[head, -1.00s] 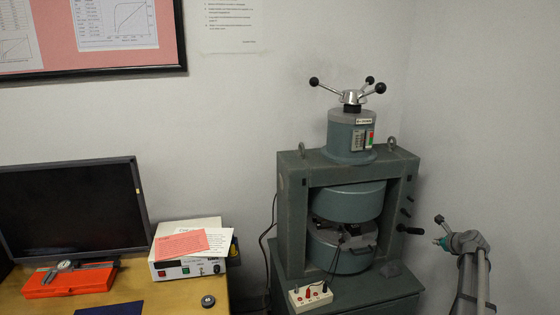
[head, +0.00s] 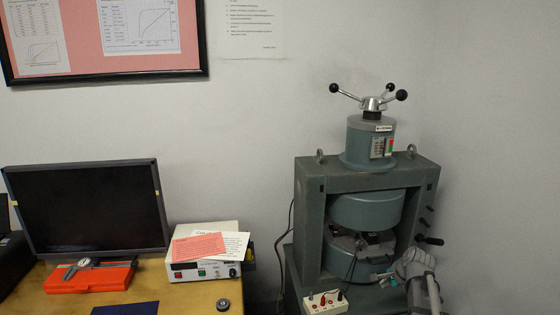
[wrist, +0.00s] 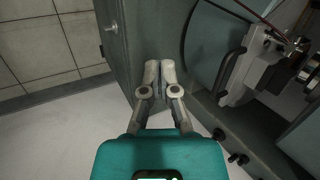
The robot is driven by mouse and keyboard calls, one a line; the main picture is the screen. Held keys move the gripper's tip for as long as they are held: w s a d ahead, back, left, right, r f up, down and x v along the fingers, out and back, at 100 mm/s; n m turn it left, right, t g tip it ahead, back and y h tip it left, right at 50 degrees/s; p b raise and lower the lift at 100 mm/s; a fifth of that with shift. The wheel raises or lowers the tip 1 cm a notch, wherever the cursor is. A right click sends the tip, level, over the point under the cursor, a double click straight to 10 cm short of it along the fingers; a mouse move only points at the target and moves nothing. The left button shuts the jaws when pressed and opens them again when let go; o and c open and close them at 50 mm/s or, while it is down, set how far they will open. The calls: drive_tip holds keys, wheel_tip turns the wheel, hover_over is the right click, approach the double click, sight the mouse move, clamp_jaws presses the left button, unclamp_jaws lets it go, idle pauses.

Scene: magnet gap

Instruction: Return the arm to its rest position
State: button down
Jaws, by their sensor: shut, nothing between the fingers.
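My gripper (head: 385,282) is in front of the lower right side of the green magnet frame (head: 310,240) in the head view. My arm comes in from the bottom right. In the wrist view my gripper (wrist: 160,68) has its fingers together, with nothing held between them. The magnet's green body fills the middle and right of that view. In the head view, the rounded pole pieces (head: 366,211) sit inside the frame, with small dark parts in the gap between them. I cannot tell from these views whether my gripper touches the magnet.
A three-armed handwheel (head: 373,103) tops the magnet, and a dark side handle (head: 430,240) sticks out right. A white terminal box (head: 325,302) with leads stands in front. A desk with a monitor (head: 88,207), red case (head: 90,278) and power supply (head: 203,272) is at left.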

drive_tip(key=s+a+f+n+g+h, duration=0.3)
drive_tip(key=s+a+n+g, duration=0.3)
drive_tip(key=s+a+n, duration=1.05)
wheel_tip(320, 180, up, 19)
drive_tip(key=s+m+p, duration=0.1)
drive_tip(key=p, duration=1.7)
drive_tip(key=shift+s+a+f+m, duration=0.15)
drive_tip(key=shift+s+a+m, duration=0.1)
drive_tip(key=shift+a+m, duration=0.1)
